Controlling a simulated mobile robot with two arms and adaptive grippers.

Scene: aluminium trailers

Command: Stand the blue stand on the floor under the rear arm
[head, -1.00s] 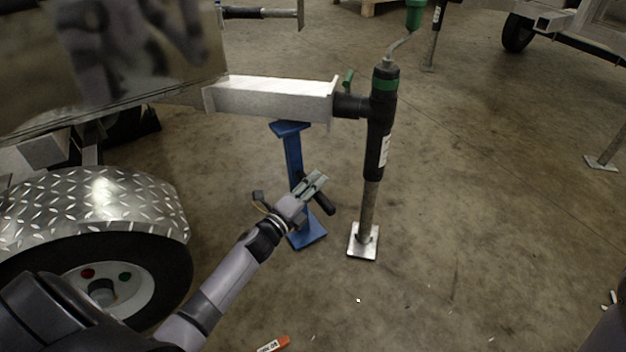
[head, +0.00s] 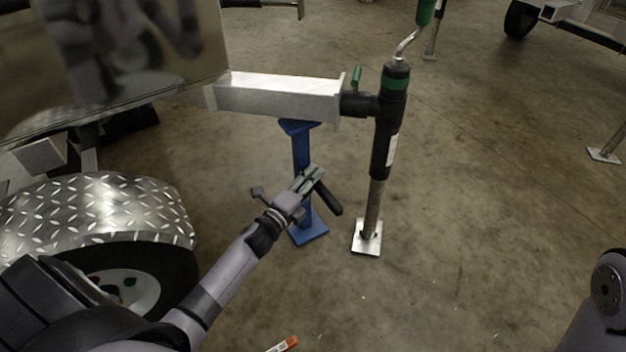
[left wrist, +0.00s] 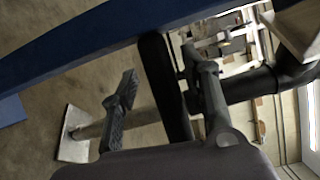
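The blue stand (head: 302,150) is upright under the end of the silver rear arm (head: 280,97). Its base plate (head: 308,232) rests on the floor; its top plate is just below the arm, and whether they touch I cannot tell. My left gripper (head: 308,180) is in front of the stand's column, by its black handle (head: 328,197). In the left wrist view, the blue column (left wrist: 100,35) crosses the top. The gripper's fingers (left wrist: 165,95) are spread, with the black handle (left wrist: 166,85) between them and a gap to one finger. My right gripper is out of view.
A black jack leg (head: 384,140) with a metal foot (head: 367,238) stands just right of the stand. A trailer wheel under a diamond-plate fender (head: 95,205) is at left. An orange marker (head: 284,344) lies in front. The floor at right is mostly clear.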

